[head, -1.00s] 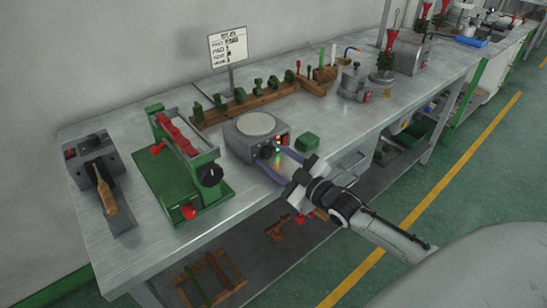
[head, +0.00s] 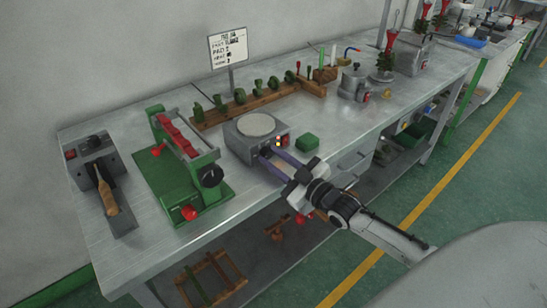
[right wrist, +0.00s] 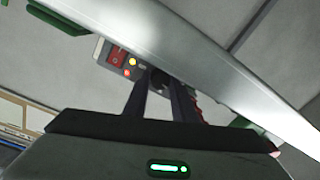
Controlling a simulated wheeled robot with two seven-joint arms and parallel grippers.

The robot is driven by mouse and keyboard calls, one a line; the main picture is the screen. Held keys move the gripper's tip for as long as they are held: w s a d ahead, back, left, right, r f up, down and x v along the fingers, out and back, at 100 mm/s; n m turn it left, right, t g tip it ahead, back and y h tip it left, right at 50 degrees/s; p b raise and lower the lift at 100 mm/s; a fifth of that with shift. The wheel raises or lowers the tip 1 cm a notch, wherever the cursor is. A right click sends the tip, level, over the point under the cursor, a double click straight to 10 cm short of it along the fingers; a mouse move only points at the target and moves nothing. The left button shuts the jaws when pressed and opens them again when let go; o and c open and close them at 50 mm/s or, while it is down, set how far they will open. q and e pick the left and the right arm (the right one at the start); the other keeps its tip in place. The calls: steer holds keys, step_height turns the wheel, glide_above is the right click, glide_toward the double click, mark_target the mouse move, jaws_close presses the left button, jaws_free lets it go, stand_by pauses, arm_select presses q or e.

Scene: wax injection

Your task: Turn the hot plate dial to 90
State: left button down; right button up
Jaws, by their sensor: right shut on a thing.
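The hot plate (head: 238,145) is a grey box with a round pale top, standing near the front edge of the metal bench. Its front panel carries small lights and a red switch, which shows in the right wrist view (right wrist: 117,56). My right gripper (head: 267,154) reaches in from the right, its two fingers at the front panel. It is shut on the dark dial (right wrist: 157,80), which is mostly hidden between the fingertips; its pointer and any numbers cannot be read. My left gripper is not in view.
A green clamp press (head: 160,190) stands left of the hot plate, and a green block (head: 307,142) lies just right of it. Behind is a wooden rack (head: 247,103) of green pieces and a sign (head: 228,47). Bench surface in front of the press is clear.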

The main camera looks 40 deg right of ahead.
steer(key=m, duration=0.4)
steer(key=shift+f+m, duration=0.1)
steer(key=shift+m, duration=0.2)
steer(key=shift+a+m+h, duration=0.1)
steer(key=shift+m+h, duration=0.2)
steer(key=shift+m, duration=2.3)
steer(key=o, duration=1)
steer(key=shift+o, duration=0.2)
steer(key=s+d, duration=0.1)
steer(key=s, duration=0.9)
steer(key=shift+s+f, duration=0.15)
steer(key=shift+f, duration=0.1)
steer(key=shift+d, duration=0.1)
